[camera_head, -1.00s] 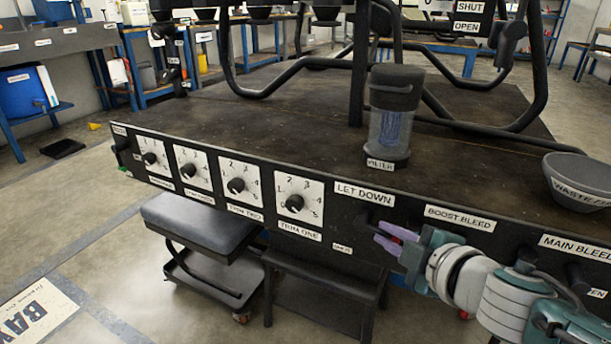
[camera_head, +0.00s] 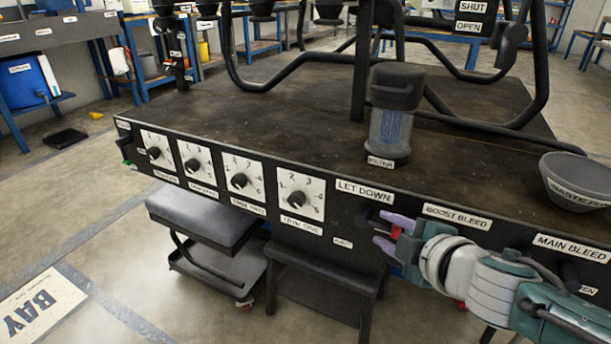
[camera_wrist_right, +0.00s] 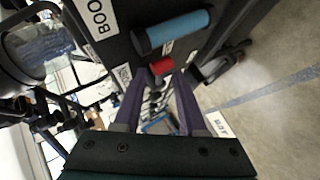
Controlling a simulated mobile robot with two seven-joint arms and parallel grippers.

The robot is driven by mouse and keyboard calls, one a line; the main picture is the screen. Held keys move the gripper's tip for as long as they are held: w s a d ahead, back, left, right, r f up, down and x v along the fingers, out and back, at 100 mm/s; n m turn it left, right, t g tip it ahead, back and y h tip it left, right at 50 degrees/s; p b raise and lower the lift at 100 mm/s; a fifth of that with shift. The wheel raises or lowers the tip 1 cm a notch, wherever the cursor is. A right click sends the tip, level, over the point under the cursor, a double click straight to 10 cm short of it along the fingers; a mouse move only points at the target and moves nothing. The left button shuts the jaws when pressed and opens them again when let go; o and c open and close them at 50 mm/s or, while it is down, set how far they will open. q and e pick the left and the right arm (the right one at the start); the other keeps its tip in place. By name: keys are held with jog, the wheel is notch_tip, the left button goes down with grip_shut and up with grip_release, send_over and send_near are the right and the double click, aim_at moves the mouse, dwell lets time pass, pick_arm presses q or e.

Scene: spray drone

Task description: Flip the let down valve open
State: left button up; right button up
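The LET DOWN label (camera_head: 365,191) is on the front panel of the black bench, right of the dials. My right gripper (camera_head: 385,233) is just below and right of it, in front of the panel. I cannot tell whether either is the let down valve or whether the fingers touch the red block. My left gripper is out of view.
The BOOST BLEED label (camera_head: 457,216) and MAIN BLEED label (camera_head: 572,247) are farther right on the panel. A filter jar (camera_head: 390,130) and a waste bowl (camera_head: 575,180) stand on the bench top. A padded stool (camera_head: 205,215) stands below the dials.

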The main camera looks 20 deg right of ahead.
jog(key=shift+s+r+p, duration=0.2)
jog(key=shift+p, duration=0.1)
jog(key=d+p+v, duration=0.1)
jog(key=p+v, duration=0.3)
jog(key=v, duration=0.5)
jog(key=shift+s+a, duration=0.15)
jog(key=shift+a, duration=0.25)
